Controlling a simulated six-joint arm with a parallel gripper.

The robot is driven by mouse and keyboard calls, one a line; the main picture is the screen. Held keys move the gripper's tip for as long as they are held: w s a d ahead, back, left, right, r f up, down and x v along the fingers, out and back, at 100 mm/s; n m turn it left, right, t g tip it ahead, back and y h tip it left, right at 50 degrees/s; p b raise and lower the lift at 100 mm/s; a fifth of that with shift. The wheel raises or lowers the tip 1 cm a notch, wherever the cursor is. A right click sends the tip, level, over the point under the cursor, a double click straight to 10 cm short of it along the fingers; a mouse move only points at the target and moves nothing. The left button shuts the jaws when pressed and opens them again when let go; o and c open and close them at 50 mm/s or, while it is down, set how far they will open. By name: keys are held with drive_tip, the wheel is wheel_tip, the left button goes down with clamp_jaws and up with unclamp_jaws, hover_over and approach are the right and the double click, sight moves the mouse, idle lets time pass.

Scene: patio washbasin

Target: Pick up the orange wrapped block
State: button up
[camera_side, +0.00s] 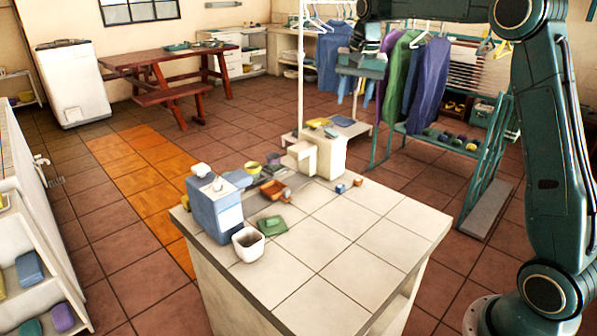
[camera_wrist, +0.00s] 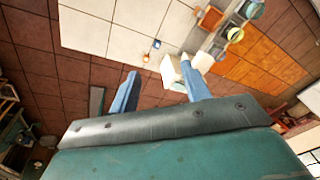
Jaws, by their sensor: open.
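A small orange block (camera_side: 357,182) lies on the white tiled counter (camera_side: 375,232), near its back right edge. A small blue block (camera_side: 340,188) lies just left of it. In the wrist view the orange block is tiny (camera_wrist: 146,57), close to the counter edge, with the blue block (camera_wrist: 157,43) beside it. Its wrapping is too small to make out. My gripper (camera_side: 360,72) is high above the counter's back part, well clear of the blocks. In the wrist view its two blue fingers (camera_wrist: 161,68) are spread apart with nothing between them.
A cream dispenser-like box (camera_side: 325,153) stands just left of the blocks. A blue bottle-like box (camera_side: 215,208), a white cup (camera_side: 249,243), a green item (camera_side: 272,226) and an orange tray (camera_side: 273,190) occupy the left. The counter's front right is clear. A clothes rack (camera_side: 440,120) stands behind.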

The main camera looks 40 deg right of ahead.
drive_tip(key=w+d+f+m+g, duration=0.1)
drive_tip(key=w+d+f+m, duration=0.4)
drive_tip(key=d+f, duration=0.45)
drive_tip(key=m+g, duration=0.1)
drive_tip(key=m, duration=0.1)
hover_over(358, 179)
wheel_tip(358, 179, down, 11)
drive_tip(key=shift+r+y, duration=0.2)
drive_tip(key=shift+y, duration=0.2)
drive_tip(key=shift+f, duration=0.1)
drive_tip(key=shift+f, duration=4.2)
drive_tip(key=shift+s+f, duration=0.1)
drive_tip(key=shift+f, duration=2.5)
